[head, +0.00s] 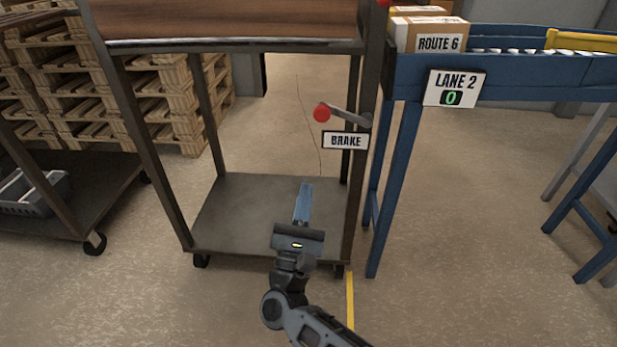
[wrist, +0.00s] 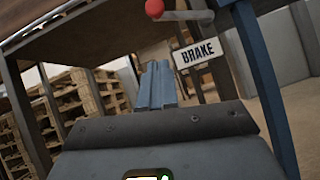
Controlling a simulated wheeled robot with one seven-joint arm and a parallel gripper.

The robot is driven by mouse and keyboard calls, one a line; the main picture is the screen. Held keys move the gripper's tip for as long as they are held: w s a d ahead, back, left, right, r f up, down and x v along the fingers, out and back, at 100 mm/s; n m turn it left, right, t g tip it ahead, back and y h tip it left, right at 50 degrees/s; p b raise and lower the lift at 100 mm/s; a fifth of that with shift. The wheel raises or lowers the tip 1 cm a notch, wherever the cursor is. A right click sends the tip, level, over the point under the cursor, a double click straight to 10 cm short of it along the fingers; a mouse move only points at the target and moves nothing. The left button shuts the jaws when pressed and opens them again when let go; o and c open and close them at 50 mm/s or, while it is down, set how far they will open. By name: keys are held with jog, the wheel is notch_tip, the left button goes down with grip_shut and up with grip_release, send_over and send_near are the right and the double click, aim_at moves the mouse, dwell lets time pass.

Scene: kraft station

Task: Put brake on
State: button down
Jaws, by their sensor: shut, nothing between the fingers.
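The brake lever (head: 345,115) is a short grey bar on the right front post of a cart (head: 240,205). It ends in a red knob (head: 322,113) on its left, and the bar slopes slightly down to the right toward the post. A white BRAKE sign (head: 346,141) is just below it. In the wrist view the red knob (wrist: 155,8) and the BRAKE sign (wrist: 197,53) are at the top, above and right of the fingers. My gripper (head: 304,188) is shut and empty, below and left of the lever, apart from it, in front of the cart's lower shelf.
A blue conveyor (head: 500,75) with a LANE 2 sign (head: 454,88) and a ROUTE 6 box (head: 428,38) stands right of the cart, its leg close to the post. Wooden pallets (head: 110,105) are stacked behind left. Another cart with a grey basket (head: 35,192) is at far left.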

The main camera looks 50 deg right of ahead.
aim_at(345, 115)
jog(key=w+d+r, duration=0.3)
jog(key=d+r, duration=0.4)
jog(key=r, duration=0.2)
jog(key=shift+p, duration=0.35)
jog(key=shift+m+g+b, duration=0.4)
